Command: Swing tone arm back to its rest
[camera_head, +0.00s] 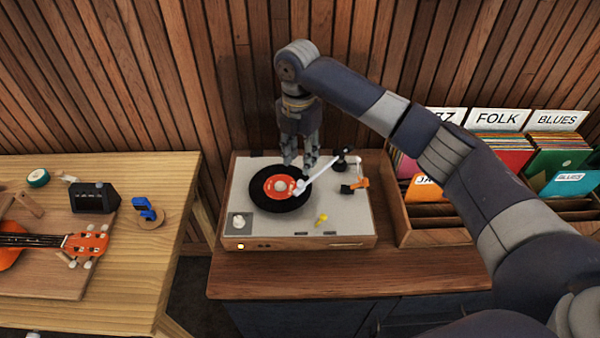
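The record player (340,215) stands on a wooden cabinet, with a black record with an orange-red label (265,190) on its platter. The white tone arm (322,168) runs from its dark pivot at the back right, down-left over the record, its head end near the label. A small orange piece (360,183), possibly the rest, stands on the deck right of the record. My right gripper (299,166) points down over the record's back right part, its fingers apart. One fingertip is close to the tone arm; I cannot tell whether they touch. My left gripper is not in view.
A wooden crate of records (430,237) with genre cards stands right of the player. A slatted wall is close behind. A workbench (125,258) on the left holds an orange ukulele (55,241), a dark box and a blue clip-on device.

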